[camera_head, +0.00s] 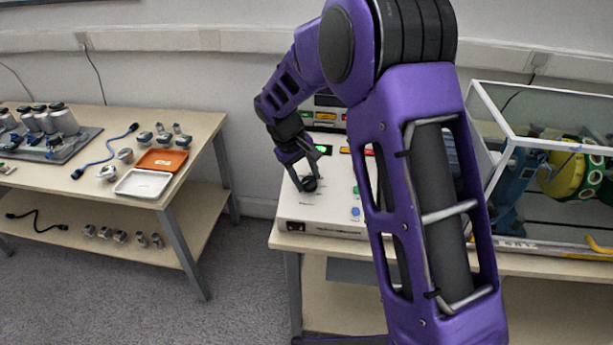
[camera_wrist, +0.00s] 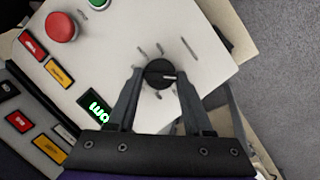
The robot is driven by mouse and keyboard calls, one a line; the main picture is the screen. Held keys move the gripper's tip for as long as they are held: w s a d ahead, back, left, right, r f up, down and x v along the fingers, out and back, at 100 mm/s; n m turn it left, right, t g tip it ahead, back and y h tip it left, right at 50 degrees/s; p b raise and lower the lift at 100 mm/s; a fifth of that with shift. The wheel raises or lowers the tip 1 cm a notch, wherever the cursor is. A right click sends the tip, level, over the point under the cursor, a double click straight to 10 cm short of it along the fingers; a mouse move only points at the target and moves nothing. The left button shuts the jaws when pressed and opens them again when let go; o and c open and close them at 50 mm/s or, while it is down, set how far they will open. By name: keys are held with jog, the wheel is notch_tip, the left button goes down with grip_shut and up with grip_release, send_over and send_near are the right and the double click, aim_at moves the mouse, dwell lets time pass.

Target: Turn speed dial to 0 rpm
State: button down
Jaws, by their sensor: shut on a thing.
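The speed dial (camera_wrist: 160,74) is a round black knob with a white pointer line, on the light panel of the control box (camera_head: 322,212). In the wrist view its pointer line points right, with tick marks around it. In the head view the dial (camera_head: 309,184) sits near the box's left side. My gripper (camera_wrist: 160,80) has a finger on each side of the dial and is shut on it; in the head view my gripper (camera_head: 305,182) reaches down onto it. A small display (camera_wrist: 97,107) shows lit green characters, which I cannot read surely.
A red button (camera_wrist: 61,27) and a green button (camera_wrist: 98,3) are on the same panel. My arm hides part of the box in the head view. A glass-walled case (camera_head: 545,130) stands at right. The left table (camera_head: 110,190) holds trays and small parts.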

dwell(0.3)
jog(key=shift+c, duration=1.5)
grip_release()
jog(key=p+v, duration=0.1)
jog(key=v, duration=1.6)
jog(key=shift+r, duration=0.2)
jog(key=shift+s+a, duration=0.1)
